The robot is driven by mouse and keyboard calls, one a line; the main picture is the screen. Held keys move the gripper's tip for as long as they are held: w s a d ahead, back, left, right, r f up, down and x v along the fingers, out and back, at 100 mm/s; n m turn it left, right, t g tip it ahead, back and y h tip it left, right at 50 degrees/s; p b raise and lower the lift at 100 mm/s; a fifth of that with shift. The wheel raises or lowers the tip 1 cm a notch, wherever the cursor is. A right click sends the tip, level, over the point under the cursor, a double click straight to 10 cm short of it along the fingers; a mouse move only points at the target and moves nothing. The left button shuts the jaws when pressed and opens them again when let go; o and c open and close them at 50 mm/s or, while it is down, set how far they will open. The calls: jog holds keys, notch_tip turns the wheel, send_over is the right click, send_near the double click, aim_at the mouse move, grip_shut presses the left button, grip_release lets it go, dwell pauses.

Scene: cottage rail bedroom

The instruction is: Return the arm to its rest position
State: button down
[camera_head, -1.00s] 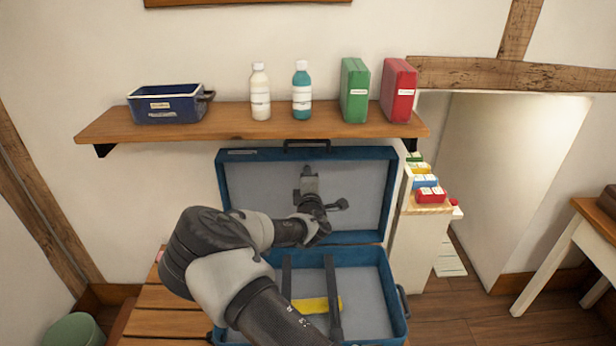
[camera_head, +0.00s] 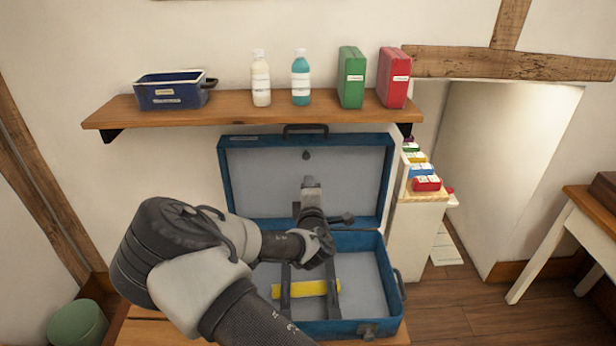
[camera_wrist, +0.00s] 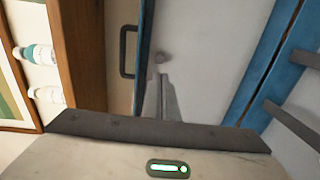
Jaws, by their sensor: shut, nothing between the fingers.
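My gripper (camera_head: 310,190) is in front of the open lid of a blue suitcase (camera_head: 223,180), above the back of its base. It is shut and empty. My arm comes up from the bottom of the head view and covers the left part of the suitcase base. A yellow object (camera_head: 306,288) lies in the base under two dark straps. In the wrist view the suitcase's blue edge (camera_wrist: 272,65) and grey lining show, with my gripper's body across the bottom.
A shelf (camera_head: 235,122) above holds a navy bin (camera_head: 172,92), white bottle (camera_head: 261,80), teal bottle (camera_head: 301,80), green box (camera_head: 351,78) and red box (camera_head: 394,78). A white stand (camera_head: 415,230) with coloured boxes is at right. A green bin (camera_head: 77,324) is lower left.

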jog(key=s+d+r+m+g+h+p, duration=0.35)
jog(key=s+d+m+g, duration=0.25)
jog(key=d+m, duration=0.4)
jog(key=s+a+r+m+g+y+p, duration=0.1)
jog(key=s+r+m+g+y+p, duration=0.4)
jog(key=s+r, duration=1.4)
jog(key=s+d+r+m+p, duration=0.1)
jog(key=s+r, duration=0.3)
jog(key=s, duration=0.3)
jog(key=s+d+r+m+h+p, duration=0.1)
jog(key=s+r, duration=0.3)
jog(key=s, duration=0.4)
jog(key=shift+d+r+m+p, duration=0.15)
jog(key=shift+r+m+p, duration=0.15)
jog(key=shift+m+p, duration=0.3)
